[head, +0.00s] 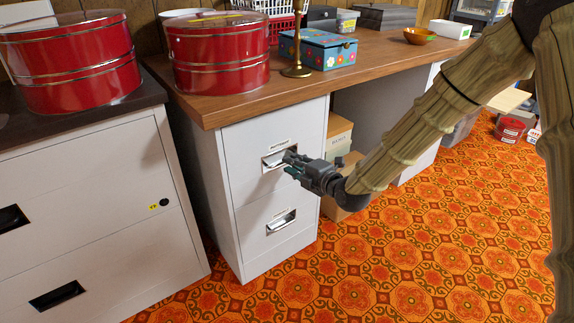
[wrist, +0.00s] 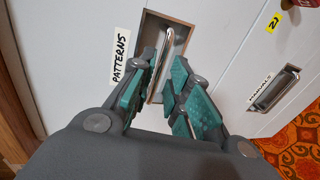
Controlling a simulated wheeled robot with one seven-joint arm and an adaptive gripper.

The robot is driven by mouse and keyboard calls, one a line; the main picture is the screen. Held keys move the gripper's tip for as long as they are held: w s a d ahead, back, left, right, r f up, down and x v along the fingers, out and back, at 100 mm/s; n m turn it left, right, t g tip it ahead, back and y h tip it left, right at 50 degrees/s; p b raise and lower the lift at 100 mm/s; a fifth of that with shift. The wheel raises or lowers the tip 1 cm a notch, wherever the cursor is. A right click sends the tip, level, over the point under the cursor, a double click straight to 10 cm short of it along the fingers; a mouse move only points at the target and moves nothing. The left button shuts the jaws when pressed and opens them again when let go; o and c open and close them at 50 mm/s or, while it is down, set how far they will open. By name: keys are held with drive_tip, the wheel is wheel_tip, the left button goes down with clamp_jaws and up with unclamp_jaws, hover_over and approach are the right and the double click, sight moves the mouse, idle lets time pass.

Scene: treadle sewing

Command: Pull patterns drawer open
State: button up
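The patterns drawer (head: 245,145) is the upper drawer of the pale two-drawer pedestal under the wooden desk. It looks closed, its front flush with the pedestal. Its label (wrist: 120,56) reads PATTERNS in the wrist view. Its metal bar handle (wrist: 167,42) sits in a recessed frame beside the label. My gripper (head: 287,163) is at this handle in the head view. In the wrist view my gripper (wrist: 163,72) has its teal-padded fingers apart, one on each side of the bar. Part of the bar is hidden between them, and I cannot tell whether the pads touch it.
The lower drawer handle (head: 281,221) is just below. A dark-topped cabinet (head: 85,190) stands at the left. Red tins (head: 218,55) and a floral box (head: 318,50) sit on top. Cardboard boxes (head: 338,135) stand right of the pedestal. The patterned carpet (head: 400,260) in front is clear.

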drive_tip(key=shift+b+x, duration=0.55)
drive_tip(key=shift+x, duration=1.55)
clamp_jaws()
